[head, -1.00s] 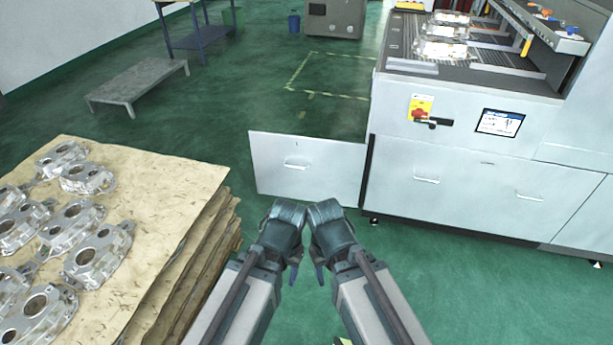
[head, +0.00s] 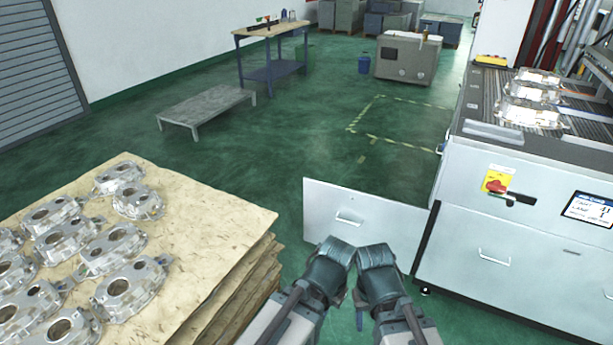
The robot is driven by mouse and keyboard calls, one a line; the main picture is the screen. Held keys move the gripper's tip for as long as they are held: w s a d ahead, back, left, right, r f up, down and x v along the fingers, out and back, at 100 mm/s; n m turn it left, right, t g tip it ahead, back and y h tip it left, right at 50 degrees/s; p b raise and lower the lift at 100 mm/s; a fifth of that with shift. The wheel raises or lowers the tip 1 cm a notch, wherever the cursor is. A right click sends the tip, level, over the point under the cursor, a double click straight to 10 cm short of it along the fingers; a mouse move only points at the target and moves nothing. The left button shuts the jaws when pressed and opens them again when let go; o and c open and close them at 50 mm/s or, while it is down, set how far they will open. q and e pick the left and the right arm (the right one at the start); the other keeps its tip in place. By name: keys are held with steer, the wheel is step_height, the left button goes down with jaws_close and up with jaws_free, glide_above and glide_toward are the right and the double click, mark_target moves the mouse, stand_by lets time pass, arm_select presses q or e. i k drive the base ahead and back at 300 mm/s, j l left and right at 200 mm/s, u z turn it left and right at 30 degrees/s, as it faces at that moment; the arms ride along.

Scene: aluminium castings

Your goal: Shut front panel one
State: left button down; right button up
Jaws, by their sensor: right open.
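The front panel (head: 340,213), a light grey flat door with a small handle, stands swung out to the left of the machine (head: 480,225). It is open, with its right edge at the machine's front left corner. My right gripper (head: 360,305) is in front of the panel's lower right part in the picture, open, with nothing seen in it. My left gripper (head: 332,268) is close beside it, and its fingers are mostly hidden. Neither gripper is visibly touching the panel. A second closed panel with a handle (head: 494,257) is on the machine's front.
A pallet stack with a cardboard sheet (head: 215,225) bears several aluminium castings (head: 130,285) at the left. A low grey platform (head: 207,106) and a blue workbench (head: 270,70) stand farther back. Green floor is clear between the pallet and the panel.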

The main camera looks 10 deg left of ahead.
mark_target(356, 217)
steer(key=i, duration=0.7)
steer(key=i+l+u, duration=0.1)
steer(key=i, duration=0.6)
